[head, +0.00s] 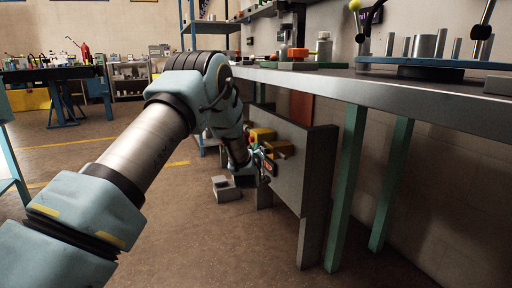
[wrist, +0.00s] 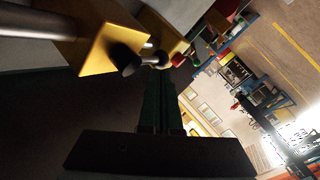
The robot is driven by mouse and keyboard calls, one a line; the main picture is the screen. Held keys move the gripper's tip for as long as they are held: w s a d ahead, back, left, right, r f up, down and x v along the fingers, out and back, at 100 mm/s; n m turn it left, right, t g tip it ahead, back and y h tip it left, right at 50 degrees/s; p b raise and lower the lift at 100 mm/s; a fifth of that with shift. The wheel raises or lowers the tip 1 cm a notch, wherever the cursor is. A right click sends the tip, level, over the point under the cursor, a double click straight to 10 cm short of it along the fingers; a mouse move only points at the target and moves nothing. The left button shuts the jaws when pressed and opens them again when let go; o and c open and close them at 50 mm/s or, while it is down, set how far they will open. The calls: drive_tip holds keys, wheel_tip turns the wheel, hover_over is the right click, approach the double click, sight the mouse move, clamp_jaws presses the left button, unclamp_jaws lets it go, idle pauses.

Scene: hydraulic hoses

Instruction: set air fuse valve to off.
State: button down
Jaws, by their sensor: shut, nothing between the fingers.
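A grey upright panel (head: 318,175) below the bench carries yellow valve blocks (head: 263,134), partly hidden behind my arm. In the wrist view a yellow block (wrist: 108,46) stands at upper left, with a small dark knob (wrist: 122,60) and a pinkish round end (wrist: 164,58) beside it. I cannot tell which part is the air fuse valve or how its handle is set. My gripper (wrist: 160,80) is shut and empty, its dark green fingers pointing at the small knobs. I cannot tell whether the tips touch them. In the head view my gripper (head: 262,172) is close to the panel.
A bench top (head: 400,92) with green legs overhangs the panel on the right. A small grey block (head: 226,188) is on the floor below. A blue workbench (head: 48,76) stands far left. The floor left of the panel is mostly clear.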

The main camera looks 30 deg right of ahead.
drive_tip(key=shift+w+f+n+g+y+p, duration=0.1)
drive_tip(key=shift+f+n+g+y+p, duration=0.1)
drive_tip(key=shift+n+g+y+p, duration=0.7)
drive_tip(key=f+g+p, duration=0.1)
drive_tip(key=g+p, duration=0.1)
drive_tip(key=p, duration=0.1)
drive_tip(key=f+n+g+y+p, duration=0.1)
drive_tip(key=g+p, duration=0.1)
drive_tip(key=p, duration=0.1)
drive_tip(key=s+f+n+g+y+p, duration=0.1)
drive_tip(key=g+p, duration=0.1)
drive_tip(key=p, duration=0.2)
idle(0.3)
drive_tip(key=shift+f, duration=0.1)
drive_tip(key=shift+s+n+g+p, duration=0.15)
drive_tip(key=shift+n+g+p, duration=0.15)
drive_tip(key=shift+g+p, duration=0.45)
drive_tip(key=shift+s+a+f+g+y+p, duration=0.15)
drive_tip(key=shift+g+p, duration=0.1)
drive_tip(key=shift+g, duration=0.25)
drive_tip(key=shift+d+f+g+y+p, duration=0.15)
drive_tip(key=shift+g+p, duration=0.1)
drive_tip(key=shift+g, duration=0.2)
drive_tip(key=shift+s+a+n+g+p, duration=0.1)
drive_tip(key=shift+s+n+g+p, duration=0.05)
drive_tip(key=shift+n+g+p, duration=0.2)
drive_tip(key=shift+s+f+p, duration=0.25)
drive_tip(key=shift+s+p, duration=0.1)
idle(0.4)
